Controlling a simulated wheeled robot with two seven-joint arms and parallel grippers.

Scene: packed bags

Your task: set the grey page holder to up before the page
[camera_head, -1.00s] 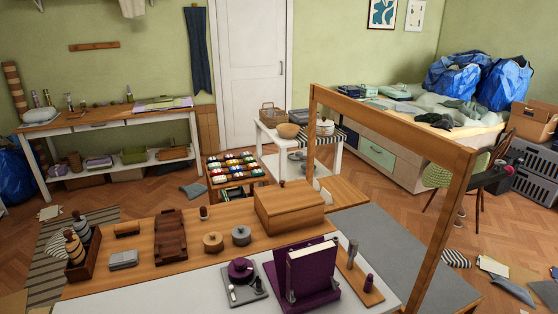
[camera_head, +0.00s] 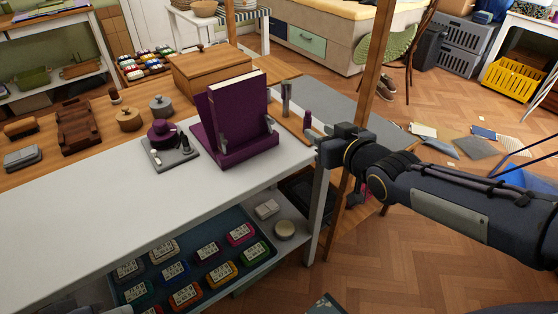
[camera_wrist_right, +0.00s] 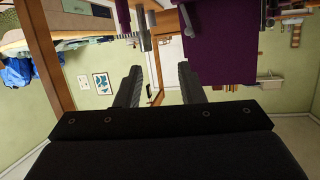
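The purple stand (camera_head: 252,150) sits on the white table and holds an upright purple book (camera_head: 240,108). A small grey page holder (camera_head: 269,125) is at the book's lower right and another grey holder (camera_head: 220,138) at its lower left; both are too small to tell their exact setting. My right gripper (camera_head: 320,149) is at the table's right edge, to the right of the stand and apart from it. In the wrist view my right gripper (camera_wrist_right: 160,86) has its fingers apart with nothing between them. The purple stand (camera_wrist_right: 222,45) shows beyond, with a grey holder (camera_wrist_right: 188,20) at its edge.
A grey tray with a purple round item (camera_head: 163,133) lies left of the stand. A wooden frame post (camera_head: 368,110) rises behind my right arm. The front tabletop is clear.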

